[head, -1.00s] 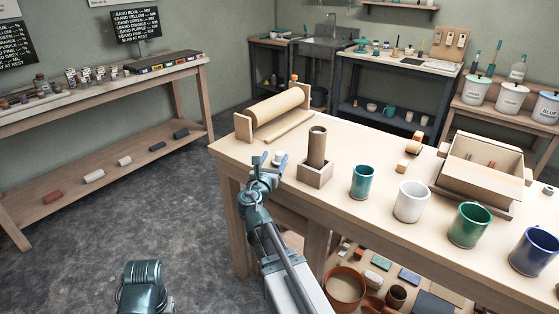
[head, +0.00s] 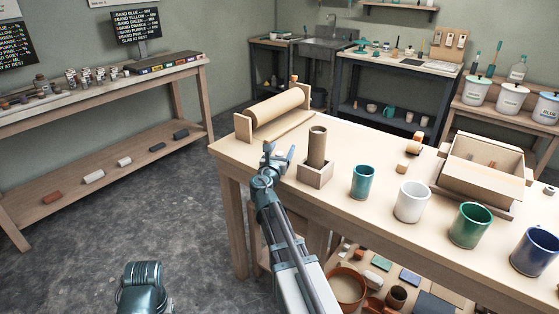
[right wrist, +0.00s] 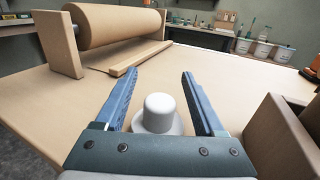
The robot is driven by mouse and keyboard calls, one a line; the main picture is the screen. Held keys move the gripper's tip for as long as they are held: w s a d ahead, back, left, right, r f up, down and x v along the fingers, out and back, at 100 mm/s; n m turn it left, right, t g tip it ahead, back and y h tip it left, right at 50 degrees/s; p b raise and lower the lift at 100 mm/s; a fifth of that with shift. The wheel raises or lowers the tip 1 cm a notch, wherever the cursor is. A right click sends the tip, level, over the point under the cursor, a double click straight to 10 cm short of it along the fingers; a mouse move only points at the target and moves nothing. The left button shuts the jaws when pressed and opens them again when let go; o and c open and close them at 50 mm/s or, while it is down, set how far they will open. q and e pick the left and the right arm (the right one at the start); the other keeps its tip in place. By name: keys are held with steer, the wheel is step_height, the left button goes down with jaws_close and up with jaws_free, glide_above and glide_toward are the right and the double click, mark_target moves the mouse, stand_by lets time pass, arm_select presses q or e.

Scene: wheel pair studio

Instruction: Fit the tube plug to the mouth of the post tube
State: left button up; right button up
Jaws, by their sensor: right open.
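The white tube plug (right wrist: 162,114) is a short cap with a wider rim. In the right wrist view it stands on the table between the spread fingers of my right gripper (right wrist: 158,95), with a gap to each finger. In the head view my right gripper (head: 279,156) is open at the table's left end and hides the plug. The post tube (head: 317,147) is a brown upright tube in a square wooden base (head: 314,175), just right of the gripper. The base also shows at the right of the right wrist view (right wrist: 278,138).
A paper roll on a wooden stand (head: 275,108) lies behind the gripper on the table (head: 350,145). A teal mug (head: 362,182), a white mug (head: 411,202) and more mugs stand along the front edge. A wooden box (head: 483,170) stands at the right.

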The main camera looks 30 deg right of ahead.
jaws_close()
arm_select(q)
steer(key=shift+r, duration=0.2)
arm_select(e)
steer(key=shift+r, duration=0.15)
